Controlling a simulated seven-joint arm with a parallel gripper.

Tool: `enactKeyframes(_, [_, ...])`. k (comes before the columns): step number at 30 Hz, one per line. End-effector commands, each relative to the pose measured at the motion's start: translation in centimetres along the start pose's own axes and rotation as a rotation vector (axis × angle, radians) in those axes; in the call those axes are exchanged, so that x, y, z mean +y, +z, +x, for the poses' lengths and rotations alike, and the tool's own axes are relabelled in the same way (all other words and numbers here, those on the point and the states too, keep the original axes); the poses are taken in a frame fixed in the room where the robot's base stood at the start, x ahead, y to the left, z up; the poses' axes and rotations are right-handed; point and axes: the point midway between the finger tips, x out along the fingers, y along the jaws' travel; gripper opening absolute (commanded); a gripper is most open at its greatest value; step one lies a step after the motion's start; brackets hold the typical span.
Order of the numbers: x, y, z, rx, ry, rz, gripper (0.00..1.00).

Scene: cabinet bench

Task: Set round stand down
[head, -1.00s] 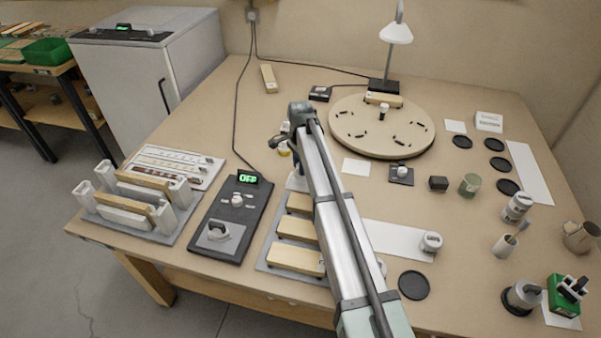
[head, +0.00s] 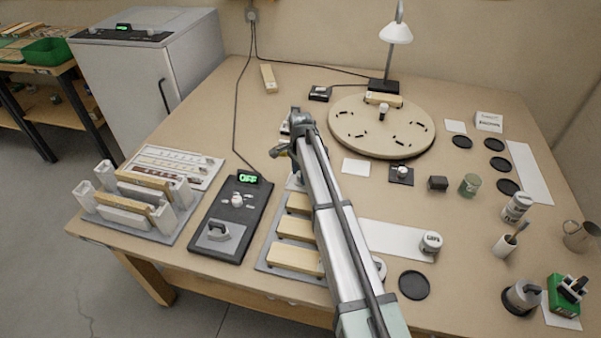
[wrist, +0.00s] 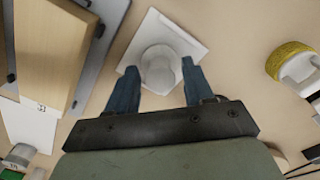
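In the wrist view a pale round piece (wrist: 158,68) stands on a white square plate (wrist: 185,38); I take it for the round stand. My gripper (wrist: 158,78) has its two blue fingers spread on either side of this piece, with a visible gap at each side. I cannot tell how far above the plate the fingertips are. The fingertips are not clear in that view.
A wooden block rack (head: 294,258) lies close by; a block (wrist: 48,50) fills the wrist view's left. A black device reading OFF (head: 232,215) is left of the rack. A large round board (head: 350,140) lies behind.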

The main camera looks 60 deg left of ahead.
Motion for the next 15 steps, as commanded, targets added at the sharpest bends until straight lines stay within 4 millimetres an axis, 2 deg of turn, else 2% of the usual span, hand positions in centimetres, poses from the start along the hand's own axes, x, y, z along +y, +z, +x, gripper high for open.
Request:
enactKeyframes(10, [0.0, 0.0, -0.3, 0.000, 0.000, 0.000, 0.57])
enactKeyframes(15, [0.0, 0.0, -1.9, 0.000, -0.001, 0.000, 0.57])
